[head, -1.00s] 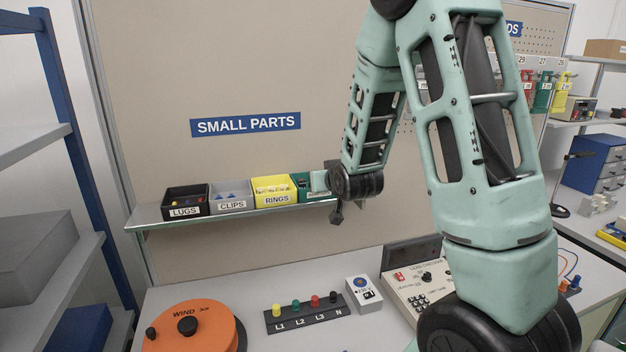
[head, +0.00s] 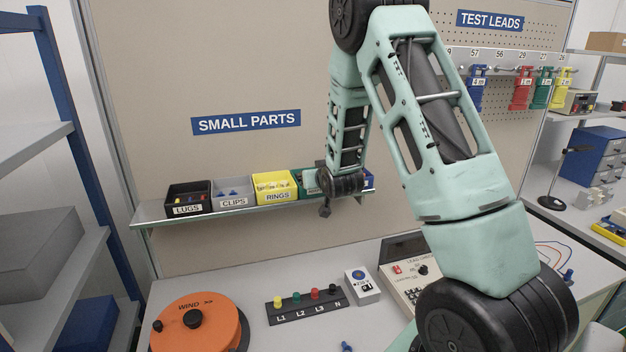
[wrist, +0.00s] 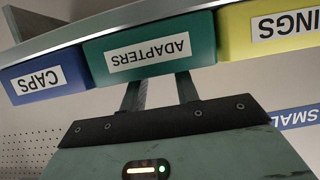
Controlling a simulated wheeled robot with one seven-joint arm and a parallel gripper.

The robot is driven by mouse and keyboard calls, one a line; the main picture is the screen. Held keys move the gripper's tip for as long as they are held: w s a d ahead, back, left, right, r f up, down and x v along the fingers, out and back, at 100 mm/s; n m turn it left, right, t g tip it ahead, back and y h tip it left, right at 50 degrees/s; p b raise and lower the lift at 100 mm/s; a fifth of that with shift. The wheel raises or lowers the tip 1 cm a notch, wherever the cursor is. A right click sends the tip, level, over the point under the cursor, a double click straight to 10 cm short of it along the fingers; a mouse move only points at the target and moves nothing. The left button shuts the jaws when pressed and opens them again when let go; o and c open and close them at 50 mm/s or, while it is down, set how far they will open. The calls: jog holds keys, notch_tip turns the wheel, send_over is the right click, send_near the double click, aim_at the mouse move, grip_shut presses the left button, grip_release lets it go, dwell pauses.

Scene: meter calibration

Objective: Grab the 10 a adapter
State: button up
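The green ADAPTERS bin (wrist: 148,50) is in the middle of the wrist view, upside down. In the head view the green bin (head: 298,177) is mostly hidden behind my arm. My gripper (wrist: 160,88) is at this bin with its two fingers apart. The fingers pass behind the bin's front wall at its upper rim, so the fingertips and anything between them are hidden. The bin's inside does not show.
The bins stand on a narrow wall shelf (head: 160,217). The yellow RINGS bin (head: 275,187) and the blue CAPS bin (wrist: 45,78) flank the green one. Below, the bench holds an orange reel (head: 205,315), a terminal strip (head: 300,308) and a small grey box (head: 362,287).

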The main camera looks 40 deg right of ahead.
grip_shut()
jog(key=shift+r, duration=0.1)
